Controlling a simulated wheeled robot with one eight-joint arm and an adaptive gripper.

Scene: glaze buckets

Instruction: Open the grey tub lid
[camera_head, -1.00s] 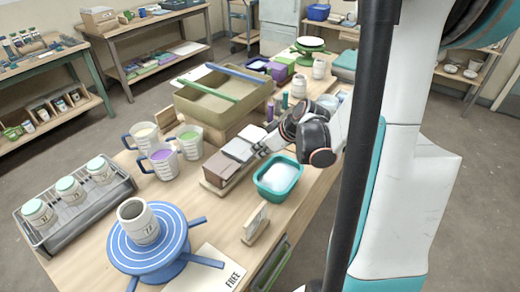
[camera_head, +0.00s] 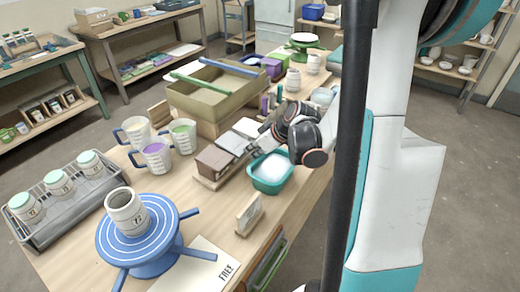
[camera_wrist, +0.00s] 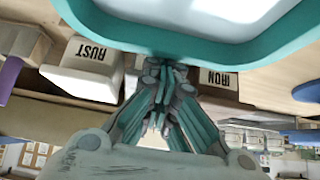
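A row of small lidded tubs stands on the bench. The grey lid (camera_head: 233,143) sits flat in the middle of the row, between a brown tub (camera_head: 213,161) and a whitish tub (camera_head: 248,127). My gripper (camera_head: 251,149) is at the row's right side, close beside the grey tub; contact cannot be told. In the wrist view, my gripper (camera_wrist: 165,72) has its fingers drawn together, with nothing clearly between them. It lies between the tub labelled RUST (camera_wrist: 84,68) and the one labelled IRON (camera_wrist: 222,82). The fingers hide most of the middle tub there.
A teal basin (camera_head: 253,181) with white contents stands just right of the tubs, close to my gripper; its rim (camera_wrist: 235,52) fills the top of the wrist view. Measuring jugs (camera_head: 155,157) stand left, a large tray (camera_head: 205,101) behind. A small upright stand (camera_head: 249,214) is in front.

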